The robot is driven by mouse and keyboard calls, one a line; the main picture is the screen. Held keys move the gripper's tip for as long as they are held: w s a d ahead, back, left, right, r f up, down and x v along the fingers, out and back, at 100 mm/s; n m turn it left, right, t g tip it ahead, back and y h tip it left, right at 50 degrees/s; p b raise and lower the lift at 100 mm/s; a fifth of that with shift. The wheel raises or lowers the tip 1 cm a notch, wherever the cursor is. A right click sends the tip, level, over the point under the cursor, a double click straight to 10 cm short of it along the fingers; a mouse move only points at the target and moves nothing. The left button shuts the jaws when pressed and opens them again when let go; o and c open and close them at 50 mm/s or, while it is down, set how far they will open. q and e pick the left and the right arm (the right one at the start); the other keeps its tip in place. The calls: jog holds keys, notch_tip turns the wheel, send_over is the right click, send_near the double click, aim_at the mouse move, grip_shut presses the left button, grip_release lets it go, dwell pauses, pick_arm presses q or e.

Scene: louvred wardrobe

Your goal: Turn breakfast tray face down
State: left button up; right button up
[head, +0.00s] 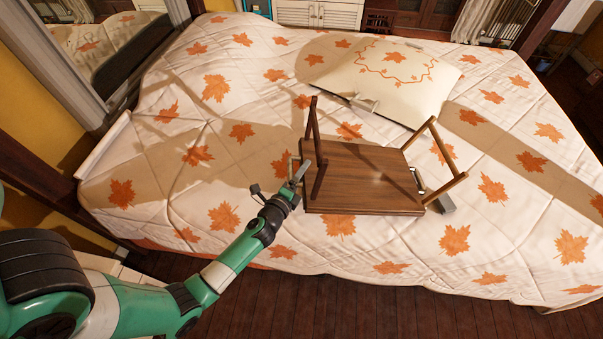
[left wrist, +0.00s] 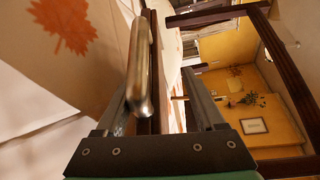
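The breakfast tray (head: 365,178) is a dark brown wooden board lying on the bed, with its folding leg frames sticking up, one on the left and one on the right. A metal handle shows at each side end. My left gripper (head: 297,183) is at the tray's left end, by the left handle (head: 292,165). In the left wrist view that metal handle (left wrist: 141,75) lies between my two spread fingers, closer to the left one, and a gap shows on the right. My right gripper is in neither view.
The bed (head: 225,205) has a white quilt with orange leaves. A pillow (head: 385,75) lies behind the tray. Small grey blocks lie by the pillow (head: 365,104) and by the tray's right end (head: 446,204).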

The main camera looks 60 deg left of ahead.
pick_arm(q)
jog(key=v, duration=1.1)
jog(key=shift+s+d, duration=0.2)
jog(key=shift+s, duration=0.05)
dwell(0.8)
